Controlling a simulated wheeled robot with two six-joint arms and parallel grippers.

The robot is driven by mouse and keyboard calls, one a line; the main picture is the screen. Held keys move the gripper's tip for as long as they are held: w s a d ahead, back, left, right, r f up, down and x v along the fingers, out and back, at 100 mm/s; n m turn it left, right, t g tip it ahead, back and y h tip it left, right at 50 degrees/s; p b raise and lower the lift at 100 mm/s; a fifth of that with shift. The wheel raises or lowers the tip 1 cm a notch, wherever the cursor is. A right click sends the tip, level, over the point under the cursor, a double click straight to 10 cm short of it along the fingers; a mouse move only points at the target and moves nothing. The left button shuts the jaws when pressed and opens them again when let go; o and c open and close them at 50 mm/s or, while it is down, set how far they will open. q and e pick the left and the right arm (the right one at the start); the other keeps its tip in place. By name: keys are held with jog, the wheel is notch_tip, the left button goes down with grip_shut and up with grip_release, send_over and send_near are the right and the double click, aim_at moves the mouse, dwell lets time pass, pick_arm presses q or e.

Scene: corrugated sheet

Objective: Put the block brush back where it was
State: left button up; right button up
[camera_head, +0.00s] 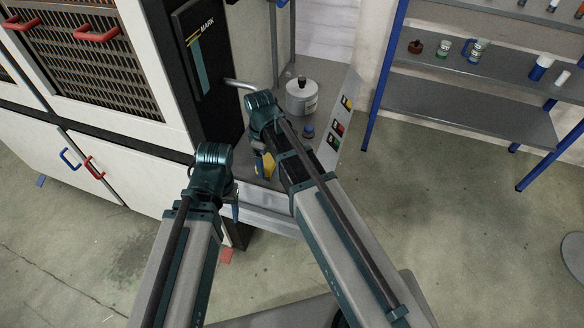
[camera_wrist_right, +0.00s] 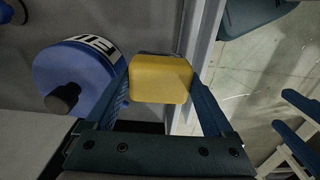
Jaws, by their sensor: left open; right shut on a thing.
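The block brush is a yellow block (camera_wrist_right: 160,79) between the two fingers of my right gripper (camera_wrist_right: 162,98) in the right wrist view. The gripper is shut on it. In the head view the yellow block (camera_head: 268,164) shows partly beside my right wrist, over the grey shelf (camera_head: 326,152) of the machine. I cannot tell whether the block touches the shelf. My left gripper (camera_head: 235,207) is open and empty, below and left of the block, near the shelf's front. Its fingers are mostly hidden by its wrist.
A blue round container (camera_wrist_right: 75,78) with a white label stands close left of the block in the right wrist view. A white lidded pot (camera_head: 301,97) stands farther back on the shelf. A blue-framed rack (camera_head: 470,112) is at the right. The floor between is clear.

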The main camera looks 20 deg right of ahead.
jog(key=d, duration=0.7)
jog(key=shift+s+f, duration=0.1)
jog(key=shift+f, duration=0.2)
jog(key=f+b, duration=0.2)
jog(key=d+f+b, duration=0.1)
jog(key=f+b, duration=0.1)
jog(key=shift+r, duration=0.2)
jog(key=shift+c, duration=0.6)
jog(key=shift+f, duration=0.2)
jog(key=o, duration=1)
jog(key=shift+r, duration=0.1)
jog(key=shift+o, duration=0.2)
jog(key=shift+r, duration=0.15)
